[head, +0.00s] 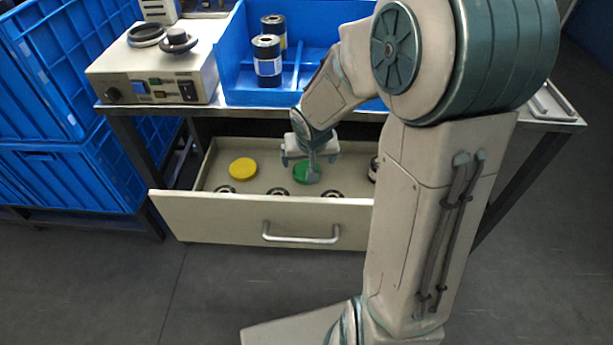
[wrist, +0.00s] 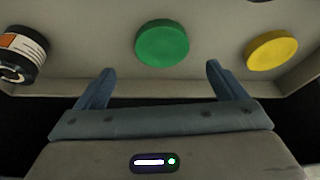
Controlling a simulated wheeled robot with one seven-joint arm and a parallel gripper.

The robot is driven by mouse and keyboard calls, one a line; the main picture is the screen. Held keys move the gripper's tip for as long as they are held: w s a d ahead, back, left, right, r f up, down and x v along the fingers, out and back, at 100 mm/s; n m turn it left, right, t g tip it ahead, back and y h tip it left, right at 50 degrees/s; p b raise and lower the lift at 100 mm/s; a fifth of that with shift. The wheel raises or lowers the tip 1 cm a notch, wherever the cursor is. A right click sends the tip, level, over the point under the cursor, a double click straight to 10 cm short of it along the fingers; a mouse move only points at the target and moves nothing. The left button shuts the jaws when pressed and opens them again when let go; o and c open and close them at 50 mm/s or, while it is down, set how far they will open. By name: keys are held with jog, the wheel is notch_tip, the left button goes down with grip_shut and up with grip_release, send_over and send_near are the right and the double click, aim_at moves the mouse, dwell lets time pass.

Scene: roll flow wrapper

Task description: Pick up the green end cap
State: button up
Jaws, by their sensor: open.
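The green end cap (head: 306,172) is a flat round disc lying in the open drawer (head: 262,217). In the head view my gripper (head: 298,170) is over the drawer and partly covers the cap. In the wrist view the green end cap (wrist: 162,44) shows whole, beyond the fingertips and roughly centred between them. My gripper (wrist: 158,80) is open, with nothing between its two fingers. I cannot tell the exact height of the fingers above the drawer floor.
A yellow cap (head: 243,169) lies left of the green one. Several dark ringed items (head: 278,191) line the drawer's front. A labelled roll (wrist: 22,54) is near the drawer side. A blue bin (head: 233,80) with rolls and a control box (head: 155,72) stand on the table above.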

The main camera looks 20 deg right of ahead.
jog(key=shift+s+b+x, duration=0.15)
jog(key=shift+b+x, duration=0.75)
jog(key=shift+x, duration=0.5)
jog(key=shift+s+b+x, duration=0.2)
jog(key=shift+b+x, duration=0.7)
jog(key=shift+x, duration=0.45)
jog(key=shift+a+f, duration=0.1)
jog(key=shift+a, duration=0.1)
jog(key=c, duration=1)
